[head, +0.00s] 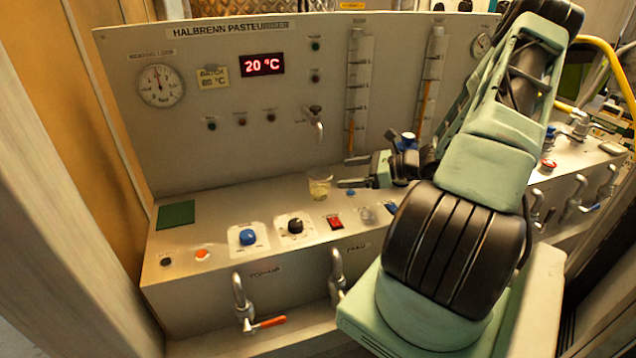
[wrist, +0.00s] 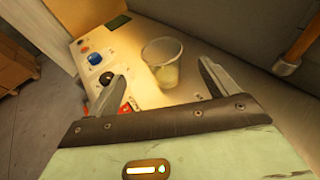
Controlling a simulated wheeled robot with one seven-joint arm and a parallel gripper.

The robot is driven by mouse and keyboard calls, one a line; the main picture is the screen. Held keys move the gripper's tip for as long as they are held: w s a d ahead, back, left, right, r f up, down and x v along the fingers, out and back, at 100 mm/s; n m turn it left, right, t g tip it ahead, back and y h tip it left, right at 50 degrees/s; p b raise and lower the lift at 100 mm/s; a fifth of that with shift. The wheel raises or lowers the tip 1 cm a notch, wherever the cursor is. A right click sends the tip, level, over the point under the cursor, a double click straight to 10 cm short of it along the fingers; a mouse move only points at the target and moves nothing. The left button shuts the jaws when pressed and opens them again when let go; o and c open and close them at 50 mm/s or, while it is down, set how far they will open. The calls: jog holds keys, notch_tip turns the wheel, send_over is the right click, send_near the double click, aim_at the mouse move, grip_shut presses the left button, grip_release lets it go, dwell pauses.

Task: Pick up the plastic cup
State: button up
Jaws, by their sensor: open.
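The plastic cup (head: 319,187) is clear, with some pale yellowish liquid in its lower part. It stands upright on the panel's ledge, below a small spout. In the wrist view the cup (wrist: 163,62) is just beyond the fingertips, a little right of the left finger and left of the right finger. My gripper (wrist: 160,72) is open and empty. In the head view my gripper (head: 345,172) points left along the ledge, with its fingers close to the right side of the cup. The cup appears not to be touched, though the exact gap is hard to tell.
A spout (head: 315,125) hangs above the cup. A blue knob (head: 248,236), a black knob (head: 295,226) and a red switch (head: 335,222) sit on the ledge in front. A green pad (head: 176,214) lies at the left. Taps (head: 243,300) stick out below the ledge.

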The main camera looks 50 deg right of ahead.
jog(key=p, duration=0.2)
send_near(309, 175)
jog(key=x, duration=0.3)
jog(key=shift+w+a+f, duration=0.2)
jog(key=shift+f, duration=0.1)
jog(key=p+x, duration=0.1)
jog(key=x, duration=0.1)
jog(key=p+x, duration=0.1)
jog(key=x, duration=0.1)
jog(key=shift+w+r, duration=0.2)
jog(key=shift+w+a+f, duration=0.1)
jog(key=shift+w+f, duration=0.2)
jog(key=shift+w, duration=0.05)
jog(key=c, duration=1.2)
jog(key=shift+o, duration=0.2)
jog(key=shift+r, duration=0.2)
